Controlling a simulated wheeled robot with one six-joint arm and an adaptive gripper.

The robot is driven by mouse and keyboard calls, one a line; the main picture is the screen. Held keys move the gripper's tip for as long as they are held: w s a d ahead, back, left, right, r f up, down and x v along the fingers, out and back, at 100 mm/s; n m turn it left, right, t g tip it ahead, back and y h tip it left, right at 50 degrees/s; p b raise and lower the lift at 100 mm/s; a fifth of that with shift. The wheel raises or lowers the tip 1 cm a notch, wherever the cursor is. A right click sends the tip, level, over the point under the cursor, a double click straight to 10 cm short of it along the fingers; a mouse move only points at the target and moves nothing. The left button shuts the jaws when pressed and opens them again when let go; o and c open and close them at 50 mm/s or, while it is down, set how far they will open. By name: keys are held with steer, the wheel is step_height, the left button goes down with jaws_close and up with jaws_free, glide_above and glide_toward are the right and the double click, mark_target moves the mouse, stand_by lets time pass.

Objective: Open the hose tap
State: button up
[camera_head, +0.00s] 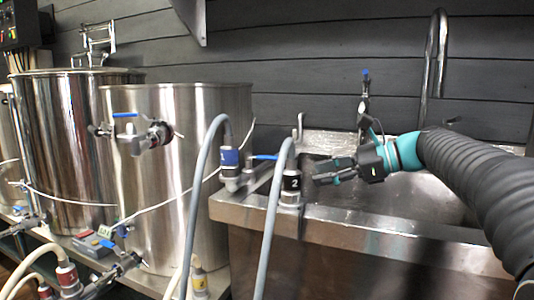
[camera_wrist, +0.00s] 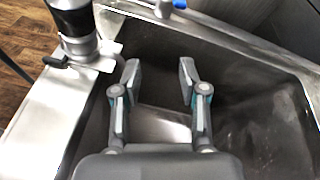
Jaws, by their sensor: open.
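A tap with a blue lever (camera_head: 263,157) sits at the left end of the sink, between two grey hoses. I cannot tell for sure that it is the hose tap. A blue piece (camera_wrist: 180,4) on a metal fitting shows at the top edge of the wrist view, cut off. My gripper (camera_head: 322,173) is over the sink, right of the black hose coupling marked 2 (camera_head: 291,182). In the wrist view my gripper (camera_wrist: 158,72) has its two fingers apart with nothing between them. The black coupling (camera_wrist: 75,18) stands at upper left there, apart from the fingers.
The steel sink (camera_head: 340,222) lies below my gripper, its basin empty where visible. A tall spout (camera_head: 435,60) and a slim blue-topped faucet (camera_head: 364,95) stand behind. A blue-marked coupling (camera_head: 229,165) is left of the lever. Steel kettles (camera_head: 190,220) fill the left.

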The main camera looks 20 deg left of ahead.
mark_target(262, 156)
steer(key=a+g+y, duration=0.1)
steer(key=a, duration=0.4)
steer(key=a+r+m+g+y, duration=0.1)
steer(key=a, duration=0.4)
steer(key=a+r+y+b, duration=0.1)
steer(key=a, duration=0.4)
steer(key=shift+w+r+m+g+y, duration=0.1)
steer(key=shift+w+m+g+y, duration=0.15)
steer(key=shift+m+g+y, duration=0.15)
steer(key=shift+c, duration=0.3)
jaws_close()
